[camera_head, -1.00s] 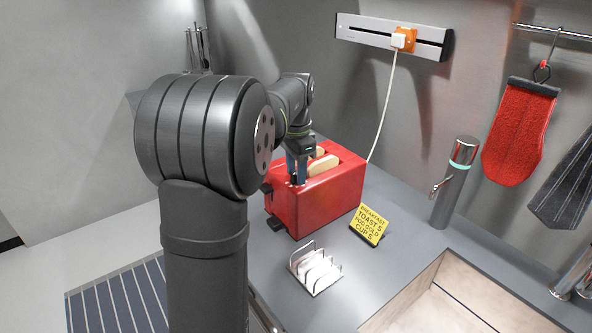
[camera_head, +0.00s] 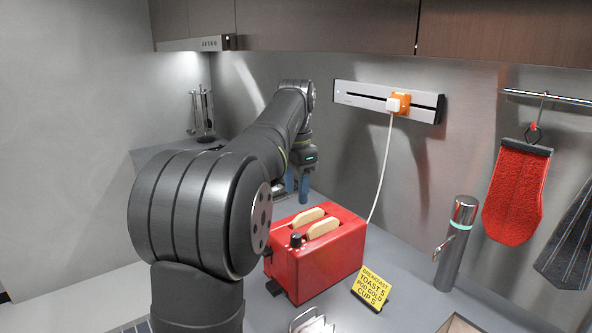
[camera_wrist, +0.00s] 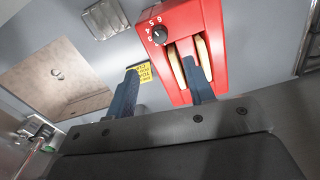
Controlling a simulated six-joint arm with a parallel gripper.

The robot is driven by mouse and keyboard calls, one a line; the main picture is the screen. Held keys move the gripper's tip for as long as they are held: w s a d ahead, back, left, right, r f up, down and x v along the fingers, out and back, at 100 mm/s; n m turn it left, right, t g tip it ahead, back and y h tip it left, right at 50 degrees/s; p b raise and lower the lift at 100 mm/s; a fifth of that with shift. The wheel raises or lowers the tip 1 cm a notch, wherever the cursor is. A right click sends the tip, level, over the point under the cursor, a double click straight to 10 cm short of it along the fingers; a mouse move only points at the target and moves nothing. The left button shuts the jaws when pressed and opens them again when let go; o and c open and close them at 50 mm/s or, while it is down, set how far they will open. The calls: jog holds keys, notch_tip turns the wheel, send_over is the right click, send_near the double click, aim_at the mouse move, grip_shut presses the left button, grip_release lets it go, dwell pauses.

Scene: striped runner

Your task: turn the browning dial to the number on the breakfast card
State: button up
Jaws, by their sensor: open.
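The red toaster (camera_head: 318,262) stands on the counter with two slices of bread in its slots. Its black browning dial (camera_head: 296,239) is on top near one end; it also shows in the wrist view (camera_wrist: 159,35) with white numbers beside it, about 3 to 6. I cannot tell surely which number its pointer meets. The yellow breakfast card (camera_head: 371,287) reads "TOAST 5, POD GOLD, CUP S"; it shows upside down in the wrist view (camera_wrist: 144,71). My gripper (camera_head: 297,188) is open and empty, beyond and above the toaster, with its blue fingers apart and clear of the dial.
A wire toast rack (camera_head: 312,322) stands in front of the toaster. A white cord (camera_head: 383,170) runs from the wall plug (camera_head: 397,103) down behind the toaster. A red mitt (camera_head: 516,190) hangs at the right.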

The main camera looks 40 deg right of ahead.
notch_tip(320, 180, up, 5)
send_over(296, 235)
jog(key=shift+f, duration=0.2)
dwell(0.5)
notch_tip(296, 235, down, 18)
jog(key=shift+r, duration=0.25)
dwell(0.3)
